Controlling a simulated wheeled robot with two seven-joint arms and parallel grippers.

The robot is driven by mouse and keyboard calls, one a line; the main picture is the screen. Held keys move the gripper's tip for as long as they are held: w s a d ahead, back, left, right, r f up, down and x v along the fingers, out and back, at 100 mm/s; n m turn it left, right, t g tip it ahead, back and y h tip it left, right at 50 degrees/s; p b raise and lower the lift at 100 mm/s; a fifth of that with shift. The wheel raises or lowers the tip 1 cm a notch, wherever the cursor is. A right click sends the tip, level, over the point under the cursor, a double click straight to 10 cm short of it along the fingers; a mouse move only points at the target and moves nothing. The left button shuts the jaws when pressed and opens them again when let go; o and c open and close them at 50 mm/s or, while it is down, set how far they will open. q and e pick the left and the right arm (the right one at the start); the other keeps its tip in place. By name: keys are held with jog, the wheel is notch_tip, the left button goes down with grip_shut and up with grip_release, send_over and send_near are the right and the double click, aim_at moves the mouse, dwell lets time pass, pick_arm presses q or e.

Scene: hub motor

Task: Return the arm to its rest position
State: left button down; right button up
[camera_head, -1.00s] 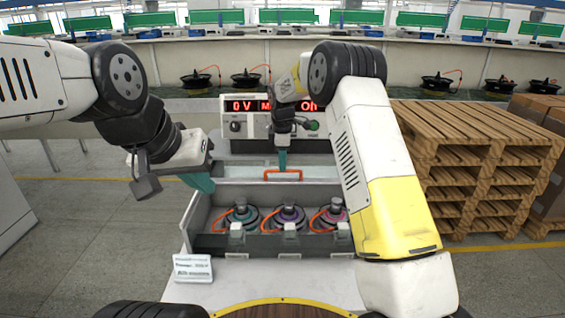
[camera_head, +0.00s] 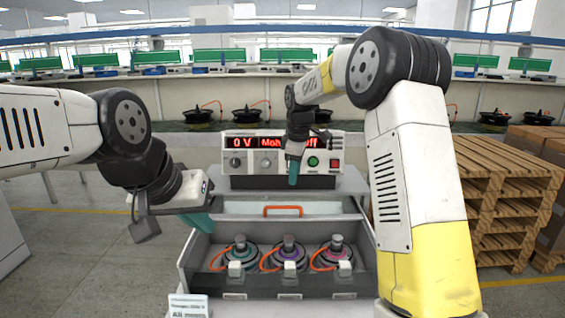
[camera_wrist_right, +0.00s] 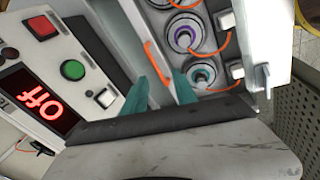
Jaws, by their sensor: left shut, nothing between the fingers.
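My left gripper (camera_head: 198,221) hangs beside the upper left corner of the open drawer, shut and empty. My right gripper (camera_head: 293,172) is in front of the control box (camera_head: 230,160), above the drawer's orange handle (camera_head: 283,207), touching nothing that I can see. In the right wrist view its teal fingers (camera_wrist_right: 163,70) stand apart with nothing between them. The control box display (camera_wrist_right: 40,103) reads "Off" there. The green button (camera_wrist_right: 73,70) and red button (camera_wrist_right: 42,27) show beside it. My right forearm crosses the right side of the head view.
The open drawer (camera_head: 190,262) holds three motors with orange cables. A small sign (camera_head: 188,305) stands at its front left. Wooden pallets (camera_head: 505,200) and cardboard boxes stand at the right. A long bench (camera_head: 330,95) with black motors runs behind.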

jog(key=s+d+r+m+t+y, duration=0.1)
jog(key=s+d+r+m, duration=0.35)
jog(key=s, duration=0.45)
jog(key=s+d+r+m+t, duration=0.1)
jog(key=s+d+r+m, duration=0.3)
jog(key=s, duration=0.5)
jog(key=s+d+f+m+t, duration=0.1)
jog(key=s+m, duration=0.5)
jog(key=s, duration=1.1)
jog(key=shift+s+d+f+y, duration=0.3)
jog(key=shift+d+f, duration=0.2)
jog(key=shift+f, duration=0.1)
